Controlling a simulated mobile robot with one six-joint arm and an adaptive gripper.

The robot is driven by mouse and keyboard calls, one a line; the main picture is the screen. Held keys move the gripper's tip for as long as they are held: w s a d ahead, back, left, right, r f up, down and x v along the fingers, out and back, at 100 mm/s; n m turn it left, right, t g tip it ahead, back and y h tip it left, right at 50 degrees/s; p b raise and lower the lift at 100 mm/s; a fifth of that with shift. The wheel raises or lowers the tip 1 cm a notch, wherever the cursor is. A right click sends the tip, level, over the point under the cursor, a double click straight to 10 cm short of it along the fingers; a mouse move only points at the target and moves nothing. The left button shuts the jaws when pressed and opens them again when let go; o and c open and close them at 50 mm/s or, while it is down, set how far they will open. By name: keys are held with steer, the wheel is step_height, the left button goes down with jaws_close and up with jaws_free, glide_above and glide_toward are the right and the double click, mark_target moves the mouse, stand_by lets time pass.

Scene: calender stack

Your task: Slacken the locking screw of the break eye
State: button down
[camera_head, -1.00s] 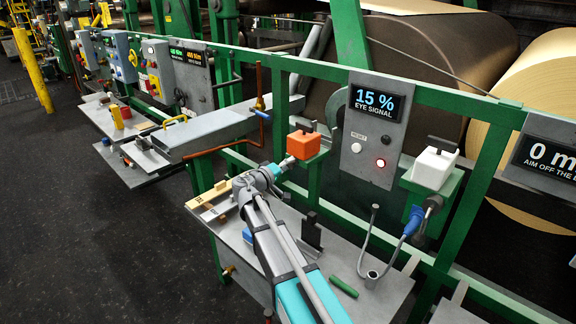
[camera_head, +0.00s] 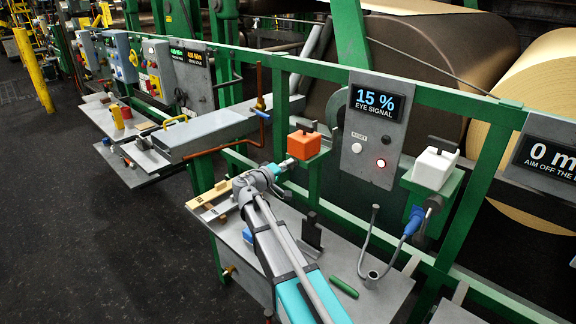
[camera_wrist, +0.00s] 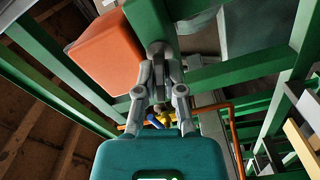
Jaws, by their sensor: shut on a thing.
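An orange box (camera_head: 304,145) with a dark bracket on top sits on a green rail post, left of the eye signal panel (camera_head: 371,128), which reads 15 %. It also shows in the wrist view (camera_wrist: 105,52). My gripper (camera_head: 289,162) is at the near lower side of the orange box. In the wrist view its fingers (camera_wrist: 160,72) are shut on a small grey screw head (camera_wrist: 157,48) next to the box, against the green post. The fingers hide most of the screw. Its turned angle cannot be told.
A grey shelf (camera_head: 395,297) holds a green rod (camera_head: 344,286) and a dark upright holder (camera_head: 312,234). Green rails (camera_head: 446,99) run behind.

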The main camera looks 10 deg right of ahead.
steer(key=n, duration=0.4)
steer(key=shift+f+n, duration=0.15)
steer(key=shift+n, duration=0.25)
steer(key=n, duration=0.4)
steer(key=shift+n, duration=0.3)
steer(key=n, duration=0.4)
steer(key=shift+f, duration=0.15)
steer(key=shift+d+n, duration=0.1)
steer(key=shift+n, duration=2)
steer(key=c, duration=0.8)
jaws_free()
steer(key=shift+o, duration=0.2)
steer(key=shift+s+b, duration=0.15)
steer(key=shift+b, duration=0.15)
